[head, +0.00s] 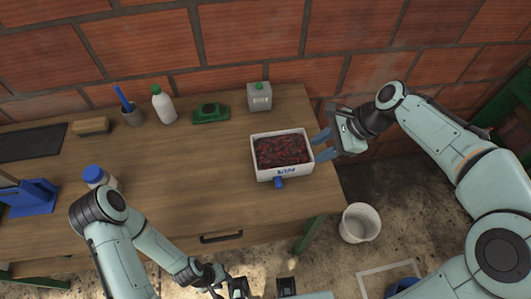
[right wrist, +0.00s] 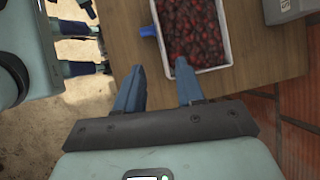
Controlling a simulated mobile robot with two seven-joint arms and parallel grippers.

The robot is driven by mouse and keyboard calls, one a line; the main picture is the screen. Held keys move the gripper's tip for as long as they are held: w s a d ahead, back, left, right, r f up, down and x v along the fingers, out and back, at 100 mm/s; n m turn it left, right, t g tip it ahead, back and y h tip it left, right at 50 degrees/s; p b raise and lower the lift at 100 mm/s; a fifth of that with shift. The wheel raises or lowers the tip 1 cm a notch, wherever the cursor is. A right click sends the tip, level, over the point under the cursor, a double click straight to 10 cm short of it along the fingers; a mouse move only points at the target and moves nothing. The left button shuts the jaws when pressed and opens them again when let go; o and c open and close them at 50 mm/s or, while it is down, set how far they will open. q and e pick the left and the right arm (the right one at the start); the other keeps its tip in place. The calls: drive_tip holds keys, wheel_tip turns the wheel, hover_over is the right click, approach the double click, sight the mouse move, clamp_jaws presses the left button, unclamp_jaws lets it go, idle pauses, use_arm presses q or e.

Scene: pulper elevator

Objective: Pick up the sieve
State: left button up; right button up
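I cannot clearly make out a separate sieve. A white rectangular tray (head: 256,160) full of dark red berries (head: 281,151) sits at the table's right end, with a blue piece (head: 278,182) on its front side. The tray also shows in the right wrist view (right wrist: 229,30), with the blue piece (right wrist: 149,31) at its left. My right gripper (head: 324,146) is open and empty beside the tray's right side; its fingertips (right wrist: 160,67) point at the tray's near corner, contact unclear. My left gripper (head: 212,278) hangs low before the table's front edge; its fingers are unclear.
On the wooden table (head: 180,195) stand a green scale-like device (head: 211,113), a grey canister (head: 259,97), a white bottle (head: 163,105), a brush (head: 91,126) and a blue-capped bottle (head: 97,177). A white bucket (head: 360,222) stands on the floor. The table's middle is clear.

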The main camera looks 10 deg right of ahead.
drive_tip(key=b, duration=0.2)
hover_over(287, 178)
wheel_tip(287, 178, down, 11)
drive_tip(key=shift+f, duration=0.1)
use_arm(q)
drive_tip(key=shift+s+a+f+p, duration=0.1)
drive_tip(key=shift+s+f+p, duration=0.3)
drive_tip(key=shift+f, duration=0.4)
use_arm(e)
clamp_jaws()
